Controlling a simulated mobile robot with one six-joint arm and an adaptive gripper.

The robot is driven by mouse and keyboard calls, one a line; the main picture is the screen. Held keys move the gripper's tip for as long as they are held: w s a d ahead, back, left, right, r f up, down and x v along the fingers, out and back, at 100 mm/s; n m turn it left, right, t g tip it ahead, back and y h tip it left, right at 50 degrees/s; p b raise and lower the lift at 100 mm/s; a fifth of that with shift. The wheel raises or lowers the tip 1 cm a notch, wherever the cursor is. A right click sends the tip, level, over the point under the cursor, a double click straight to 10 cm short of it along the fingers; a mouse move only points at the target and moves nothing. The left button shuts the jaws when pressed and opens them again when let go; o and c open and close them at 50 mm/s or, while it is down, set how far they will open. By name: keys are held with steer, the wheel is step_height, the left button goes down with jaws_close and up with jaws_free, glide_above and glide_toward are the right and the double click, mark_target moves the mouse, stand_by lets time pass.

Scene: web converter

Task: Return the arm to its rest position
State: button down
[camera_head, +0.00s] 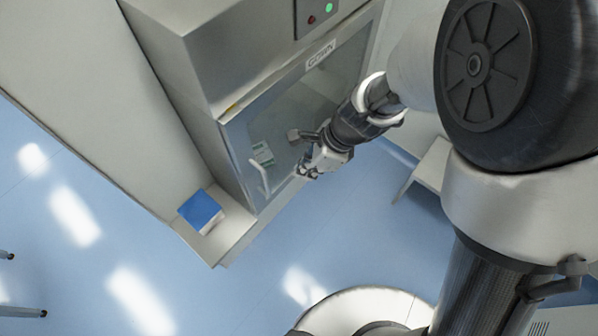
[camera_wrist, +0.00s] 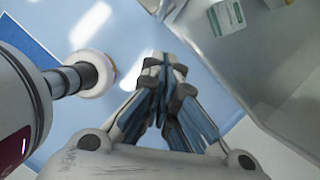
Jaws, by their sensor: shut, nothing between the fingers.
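My arm reaches in from the right of the head view. My gripper (camera_head: 309,170) is in front of the glass door of a metal cabinet, low and near its right side. In the wrist view my gripper (camera_wrist: 172,62) has its fingers drawn together with nothing between them. A pale handle (camera_head: 258,178) stands at the door's lower left. I cannot tell how wide the gap is between the gripper and the glass.
A blue-topped box (camera_head: 201,211) sits on a ledge (camera_head: 232,232) left of the door. A small white and green box (camera_head: 262,154) shows behind the glass, and also in the wrist view (camera_wrist: 227,17). A pale bench (camera_head: 428,168) stands at right.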

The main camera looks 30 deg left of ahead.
steer(key=v, duration=0.2)
steer(key=shift+d+r, duration=0.25)
steer(key=d+r+n+t+b, duration=0.1)
steer(key=d+n+t+b, duration=0.2)
steer(key=d+n+b, duration=0.75)
steer(key=s+d+f+n+t+h+b, duration=0.1)
steer(key=s+d+b, duration=0.3)
steer(key=d, duration=0.5)
steer(key=s+d+f+n+t+h+b, duration=0.2)
steer(key=s+d+f+h+b, duration=0.1)
steer(key=d+b, duration=0.5)
steer(key=shift+s+d+f, duration=0.3)
steer(key=shift+s+d, duration=0.4)
steer(key=shift+d, duration=0.3)
steer(key=shift+a+n, duration=0.1)
steer(key=shift+n, duration=0.15)
